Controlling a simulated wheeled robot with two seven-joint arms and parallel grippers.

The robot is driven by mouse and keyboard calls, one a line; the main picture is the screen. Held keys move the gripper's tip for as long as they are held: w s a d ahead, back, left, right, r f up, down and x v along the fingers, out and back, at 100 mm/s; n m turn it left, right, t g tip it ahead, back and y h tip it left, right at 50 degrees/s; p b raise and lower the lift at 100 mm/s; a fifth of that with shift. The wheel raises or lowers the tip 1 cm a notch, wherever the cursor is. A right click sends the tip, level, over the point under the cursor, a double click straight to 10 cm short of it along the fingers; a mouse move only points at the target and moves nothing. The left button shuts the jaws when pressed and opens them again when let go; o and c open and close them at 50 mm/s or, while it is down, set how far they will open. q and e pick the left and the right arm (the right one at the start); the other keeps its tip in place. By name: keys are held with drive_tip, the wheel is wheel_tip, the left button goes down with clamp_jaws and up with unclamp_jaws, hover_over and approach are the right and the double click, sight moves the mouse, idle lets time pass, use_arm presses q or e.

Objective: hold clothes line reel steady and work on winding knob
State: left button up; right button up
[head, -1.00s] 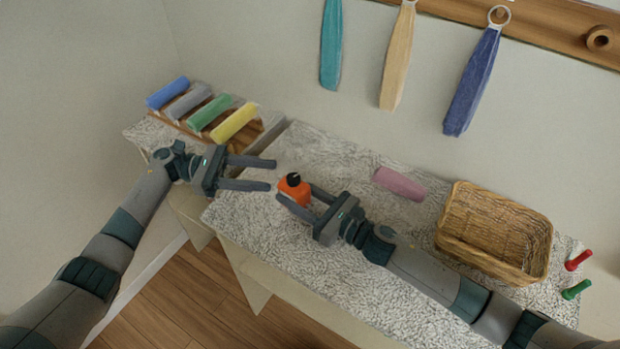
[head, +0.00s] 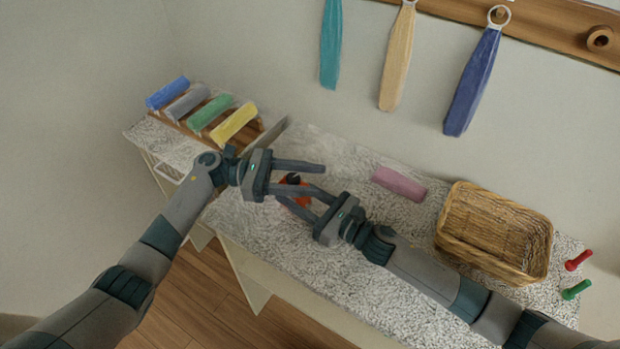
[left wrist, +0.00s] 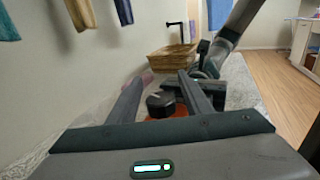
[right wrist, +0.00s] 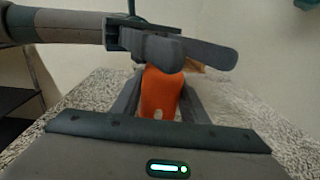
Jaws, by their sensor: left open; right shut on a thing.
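The orange clothes line reel (head: 302,202) stands on the speckled counter, partly covered by fingers in the head view. My right gripper (head: 298,194) is shut on its body, which shows between the fingers in the right wrist view (right wrist: 160,92). The black winding knob (head: 292,178) is on top of the reel. My left gripper (head: 322,181) is open, with one finger on each side of the knob. The left wrist view shows the knob (left wrist: 160,103) between those fingers, with gaps beside it. In the right wrist view the left fingers hide the knob.
A pink rolled towel (head: 399,184) and a wicker basket (head: 497,232) are to the right on the counter (head: 350,270). Blue, grey, green and yellow rolls (head: 234,123) lie on a wooden rack at left. Hanging towels (head: 473,80) and red and green pegs (head: 577,289) also show.

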use_arm(q)
drive_tip(key=shift+d, duration=0.1)
drive_tip(key=c, duration=1.1)
drive_tip(key=shift+s+f+m+g, duration=0.15)
drive_tip(key=shift+m+g, duration=0.35)
drive_tip(key=shift+g, duration=0.3)
drive_tip(key=shift+s+m+g+y, duration=0.3)
drive_tip(key=shift+m+g+y, duration=0.4)
drive_tip(key=shift+g, duration=0.45)
drive_tip(key=shift+s+m+g+y, duration=0.25)
drive_tip(key=shift+m+g+y, duration=0.25)
drive_tip(key=shift+m+g, duration=0.55)
drive_tip(key=shift+s+a+m+g+y, duration=0.15)
drive_tip(key=shift+m+g+y, duration=0.2)
drive_tip(key=shift+g, duration=0.2)
drive_tip(key=shift+s+a+m+g+y, duration=0.1)
drive_tip(key=shift+a+m+g+y, duration=0.1)
drive_tip(key=shift+g+y, duration=0.25)
drive_tip(key=o, duration=1.1)
drive_tip(key=shift+a, duration=0.1)
drive_tip(key=shift+r, duration=0.2)
